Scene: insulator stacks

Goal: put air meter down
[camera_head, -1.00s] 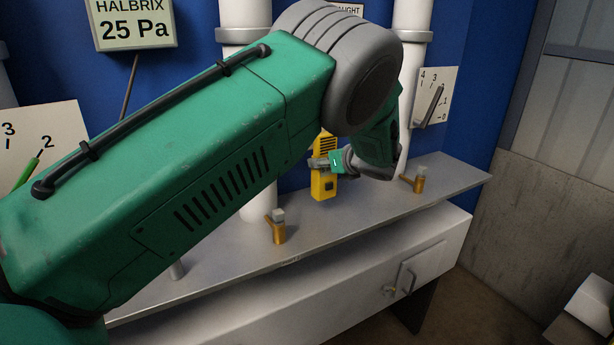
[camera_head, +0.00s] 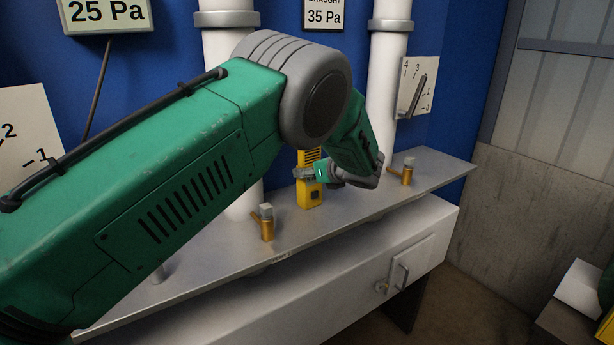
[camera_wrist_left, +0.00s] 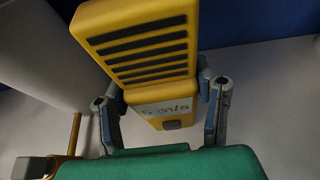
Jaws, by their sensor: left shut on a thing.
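The yellow air meter (camera_head: 310,197) is upright at the grey shelf, between two white pipes. Its slotted top and a display reading "5 m/s" show in the left wrist view (camera_wrist_left: 150,50). My left gripper (camera_head: 303,173) is shut on the air meter, with one finger on each side of it in the wrist view (camera_wrist_left: 162,108). The meter's lower end appears at the shelf surface (camera_head: 345,208); I cannot tell whether it bears on it. My right gripper is not in view.
Brass valves stand on the shelf left (camera_head: 267,222) and right (camera_head: 407,172) of the meter. White pipes (camera_head: 383,90) rise behind. The shelf between the meter and the right valve looks clear. A white cabinet (camera_head: 330,285) with a handle is below.

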